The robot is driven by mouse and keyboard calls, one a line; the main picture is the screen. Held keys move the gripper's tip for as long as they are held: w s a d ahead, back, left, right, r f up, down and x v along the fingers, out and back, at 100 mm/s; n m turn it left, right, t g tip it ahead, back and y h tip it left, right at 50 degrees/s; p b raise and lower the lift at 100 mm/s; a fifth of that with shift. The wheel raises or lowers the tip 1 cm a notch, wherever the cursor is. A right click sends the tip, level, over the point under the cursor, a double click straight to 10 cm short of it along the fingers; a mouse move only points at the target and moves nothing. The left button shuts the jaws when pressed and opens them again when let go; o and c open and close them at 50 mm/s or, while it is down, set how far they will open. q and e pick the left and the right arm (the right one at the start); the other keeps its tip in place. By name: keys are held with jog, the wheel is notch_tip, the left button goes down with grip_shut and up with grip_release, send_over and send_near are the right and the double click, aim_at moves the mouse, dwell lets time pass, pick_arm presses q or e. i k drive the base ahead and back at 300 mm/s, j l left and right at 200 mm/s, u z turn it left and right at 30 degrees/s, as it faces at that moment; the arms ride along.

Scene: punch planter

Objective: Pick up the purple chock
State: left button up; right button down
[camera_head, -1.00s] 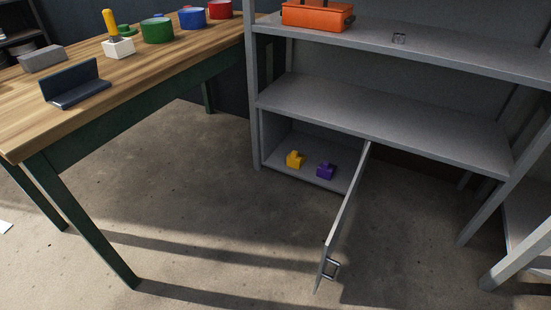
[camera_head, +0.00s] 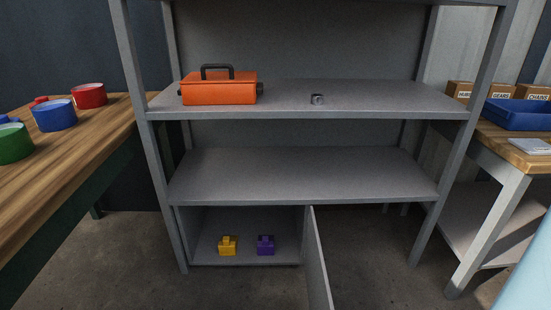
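The purple chock (camera_head: 265,246) sits on the floor of the low open compartment at the bottom of the grey shelf unit. A yellow chock (camera_head: 227,246) of similar shape stands to its left, with a gap between them. The compartment's door (camera_head: 318,262) is swung open toward me on the right side of the purple chock. Neither of my grippers is in view.
An orange toolbox (camera_head: 219,89) and a small metal part (camera_head: 317,99) are on the upper shelf. The middle shelf (camera_head: 300,174) is empty. A wooden bench (camera_head: 75,163) with coloured pots is at left. A bench with a blue bin (camera_head: 518,114) is at right.

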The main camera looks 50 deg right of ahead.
aim_at(265, 243)
jog(key=i+z, duration=0.2)
jog(key=z, duration=0.25)
jog(key=i+j+z, duration=0.1)
jog(key=z, duration=0.4)
jog(key=i+j+z, duration=0.15)
jog(key=z, duration=0.3)
jog(key=i+j+z, duration=0.2)
jog(key=z, duration=0.25)
jog(key=i+j+z, duration=0.2)
jog(key=z, duration=0.3)
jog(key=i+j+z, duration=0.1)
jog(key=j+z, duration=0.6)
jog(key=z, duration=0.25)
jog(key=i, duration=0.05)
